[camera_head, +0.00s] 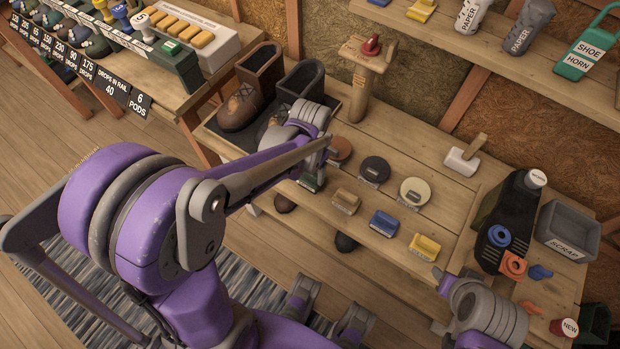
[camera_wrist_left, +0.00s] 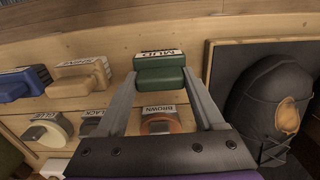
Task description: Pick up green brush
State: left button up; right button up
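The green brush (camera_head: 310,184) lies at the left end of a row of brushes along the workbench's front edge, partly hidden by my left gripper. In the left wrist view the green brush (camera_wrist_left: 160,76) has a white label reading MUD behind it. My left gripper (camera_head: 314,168) is above the brush and points down. In the left wrist view, the fingers of my left gripper (camera_wrist_left: 160,86) are spread wide, one at each end of the green brush; contact is unclear. My right gripper (camera_head: 443,282) is at the lower right, its fingers mostly hidden.
Tan (camera_head: 346,201), blue (camera_head: 384,223) and yellow (camera_head: 425,246) brushes lie to the right. Round tins sit behind them, including a dark one (camera_head: 375,170). A grey scrap bin (camera_head: 568,230) is at right.

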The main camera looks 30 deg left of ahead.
aim_at(310, 172)
pick_arm(q)
jog(key=c, duration=0.6)
notch_tip(310, 172, up, 10)
jog(key=shift+p, duration=0.8)
